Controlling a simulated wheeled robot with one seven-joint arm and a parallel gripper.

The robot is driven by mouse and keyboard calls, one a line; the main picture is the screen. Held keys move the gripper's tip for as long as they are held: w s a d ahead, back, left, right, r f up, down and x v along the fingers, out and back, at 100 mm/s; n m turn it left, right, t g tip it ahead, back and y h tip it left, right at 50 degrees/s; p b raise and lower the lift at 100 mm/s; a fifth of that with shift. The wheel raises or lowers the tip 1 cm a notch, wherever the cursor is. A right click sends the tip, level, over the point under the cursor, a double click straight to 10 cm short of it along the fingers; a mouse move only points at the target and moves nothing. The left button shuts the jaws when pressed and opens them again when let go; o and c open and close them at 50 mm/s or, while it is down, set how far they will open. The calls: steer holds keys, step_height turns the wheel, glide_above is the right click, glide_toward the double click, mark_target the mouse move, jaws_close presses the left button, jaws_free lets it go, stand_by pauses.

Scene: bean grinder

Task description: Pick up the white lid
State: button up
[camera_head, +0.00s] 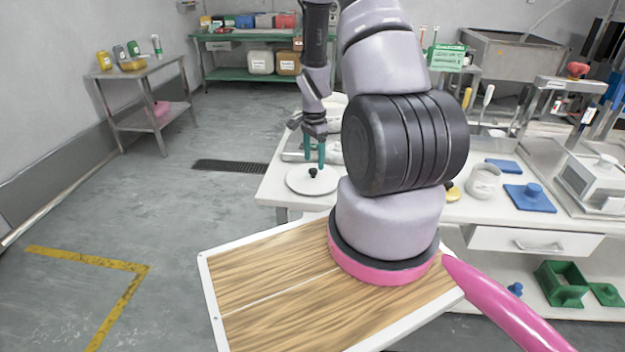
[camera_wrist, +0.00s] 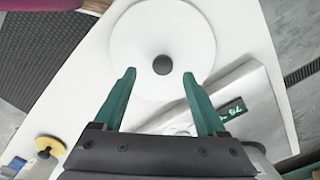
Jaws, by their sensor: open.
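The white lid (camera_head: 300,184) is a flat round disc with a small black knob (camera_head: 313,172). It lies on the white table near its left end. In the wrist view the lid (camera_wrist: 135,45) fills the top middle, with its dark knob (camera_wrist: 162,65) just beyond and between the fingertips. My gripper (camera_head: 315,165) has green fingers and points down over the lid. In the wrist view my gripper (camera_wrist: 158,74) is open and empty, with the fingers apart on either side of the knob's line.
A scale with a lit display (camera_wrist: 232,109) stands close beside the lid. A white container (camera_head: 484,182) and a blue lid (camera_head: 530,197) are farther right on the table. A yellow-topped item (camera_wrist: 50,146) shows at the lower left of the wrist view.

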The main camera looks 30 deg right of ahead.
mark_target(313, 169)
steer(key=f, duration=0.4)
steer(key=shift+w+a+f, duration=0.1)
steer(key=shift+w+f, duration=0.1)
steer(key=shift+f, duration=0.2)
jaws_close()
steer(key=shift+r, duration=0.1)
